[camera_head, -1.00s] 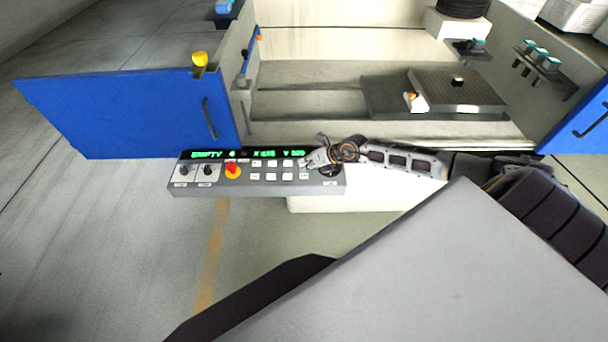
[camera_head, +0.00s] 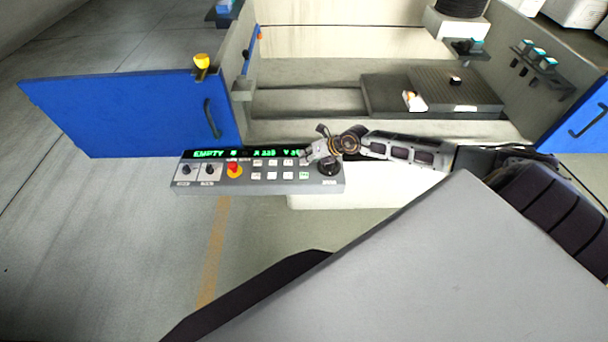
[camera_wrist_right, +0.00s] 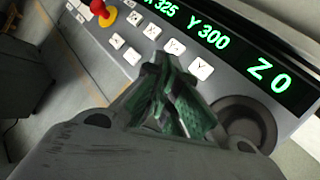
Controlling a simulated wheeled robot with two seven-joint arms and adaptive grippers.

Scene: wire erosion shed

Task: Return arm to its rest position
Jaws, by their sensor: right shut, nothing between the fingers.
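My right arm reaches in from the right in the head view. Its gripper (camera_head: 312,155) is over the right part of a grey control panel (camera_head: 220,186), near the dark round knob (camera_head: 330,168). In the right wrist view the gripper (camera_wrist_right: 172,92) is shut and empty, with its tips close to the row of white buttons (camera_wrist_right: 174,47). Whether the tips touch the panel I cannot tell. The green display reads X 325, Y 300 and Z 0 (camera_wrist_right: 270,75) there. My left gripper is not in view.
The panel has a red knob on yellow (camera_head: 234,170). Behind it is the open machine bay with a dark worktable (camera_head: 385,97). An open blue door (camera_head: 130,115) stands left, another blue door (camera_head: 580,122) right. Floor at the left is free.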

